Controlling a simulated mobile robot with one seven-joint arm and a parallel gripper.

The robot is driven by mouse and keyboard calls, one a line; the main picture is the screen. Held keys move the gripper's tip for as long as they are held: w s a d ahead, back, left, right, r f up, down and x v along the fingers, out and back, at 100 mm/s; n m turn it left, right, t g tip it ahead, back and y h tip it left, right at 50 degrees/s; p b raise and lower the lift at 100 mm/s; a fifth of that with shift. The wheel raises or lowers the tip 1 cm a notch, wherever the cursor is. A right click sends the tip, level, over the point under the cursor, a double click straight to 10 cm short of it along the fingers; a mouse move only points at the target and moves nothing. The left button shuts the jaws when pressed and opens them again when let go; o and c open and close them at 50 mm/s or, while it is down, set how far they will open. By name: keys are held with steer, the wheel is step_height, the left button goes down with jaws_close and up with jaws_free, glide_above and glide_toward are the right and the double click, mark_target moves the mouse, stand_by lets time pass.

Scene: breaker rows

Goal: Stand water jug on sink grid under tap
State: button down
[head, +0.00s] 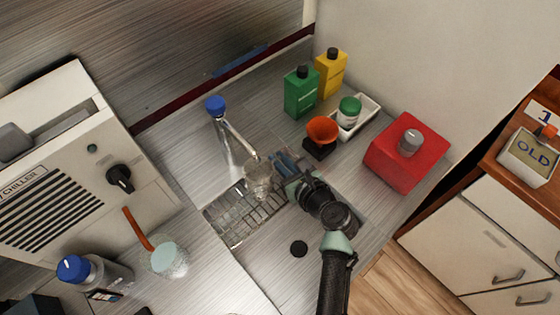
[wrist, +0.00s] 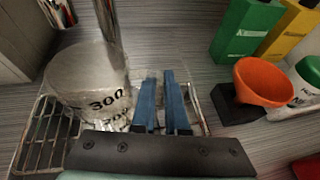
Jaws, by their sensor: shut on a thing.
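The water jug (head: 257,181) is clear, with black markings such as 300 on its side in the wrist view (wrist: 92,85). It looks upright on or just above the wire sink grid (head: 228,220), beneath the spout of the blue-topped tap (head: 230,130). The grid also shows at the left of the wrist view (wrist: 40,150). My gripper (head: 277,162) is at the jug's right side. Its two blue fingers (wrist: 163,105) are close together beside the jug, shut on its handle, which the fingers mostly hide. Whether the base touches the grid I cannot tell.
A green bottle (head: 301,92), yellow bottle (head: 331,72), orange funnel (head: 322,130) and red container (head: 406,153) stand right of the sink. The chiller (head: 75,165) is at left. A blue-capped bottle (head: 95,271) and orange-handled vessel (head: 169,261) stand at front left.

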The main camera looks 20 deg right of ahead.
steer(key=shift+f, duration=0.55)
steer(key=shift+f, duration=0.1)
steer(key=c, duration=0.9)
jaws_free()
steer(key=shift+c, duration=0.2)
steer(key=shift+s, duration=0.1)
steer(key=v, duration=1.2)
